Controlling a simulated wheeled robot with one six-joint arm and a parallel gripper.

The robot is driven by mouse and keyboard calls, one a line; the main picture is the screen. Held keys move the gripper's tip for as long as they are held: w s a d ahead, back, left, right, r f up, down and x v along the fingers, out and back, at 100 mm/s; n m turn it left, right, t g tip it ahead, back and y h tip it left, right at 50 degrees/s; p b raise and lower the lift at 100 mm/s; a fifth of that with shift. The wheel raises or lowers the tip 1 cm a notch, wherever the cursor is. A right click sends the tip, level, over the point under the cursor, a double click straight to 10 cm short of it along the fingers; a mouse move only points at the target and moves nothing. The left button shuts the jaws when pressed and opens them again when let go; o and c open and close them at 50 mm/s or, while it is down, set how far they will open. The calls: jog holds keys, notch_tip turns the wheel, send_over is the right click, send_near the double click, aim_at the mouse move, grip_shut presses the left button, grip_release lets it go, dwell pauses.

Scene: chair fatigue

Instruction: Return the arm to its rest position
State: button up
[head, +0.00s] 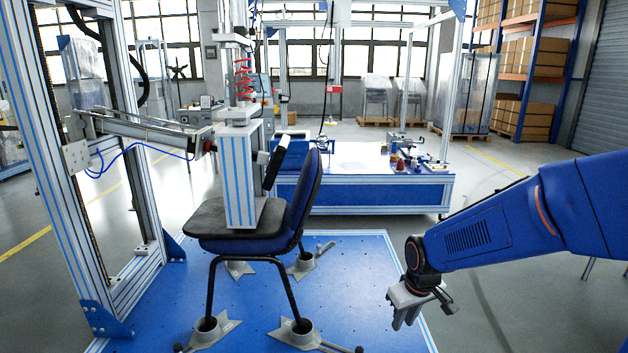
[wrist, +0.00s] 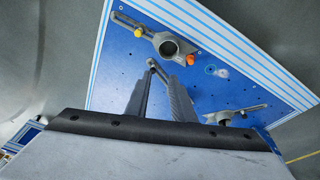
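My arm (head: 500,230) reaches in from the right in the head view, in blue with a dark wrist joint. My gripper (head: 403,322) hangs at its end, fingers down, above the right front part of the blue base plate (head: 375,275). In the wrist view the two grey fingers of my gripper (wrist: 158,80) stand apart with nothing held between them. The plate (wrist: 135,55) lies beyond them, with a grey clamp foot (wrist: 168,46) near the fingertips.
A dark blue chair (head: 303,200) stands on the plate, its feet in grey clamps (head: 297,330). A press column (head: 238,175) bears on its seat. A metal frame (head: 70,170) stands left; a blue workbench (head: 370,195) is behind. Open floor (head: 520,310) lies on the right.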

jog(key=s+d+r+m, duration=0.1)
jog(key=s+d+r, duration=0.1)
jog(key=s+r, duration=0.2)
jog(key=s+d+r+m+t, duration=0.1)
jog(key=s+r, duration=0.3)
jog(key=s, duration=0.7)
jog(key=s+d+r+m+t, duration=0.1)
jog(key=s+d+r+m, duration=0.1)
jog(key=s+r, duration=0.3)
jog(key=shift+s+d, duration=0.4)
jog(key=shift+s, duration=0.75)
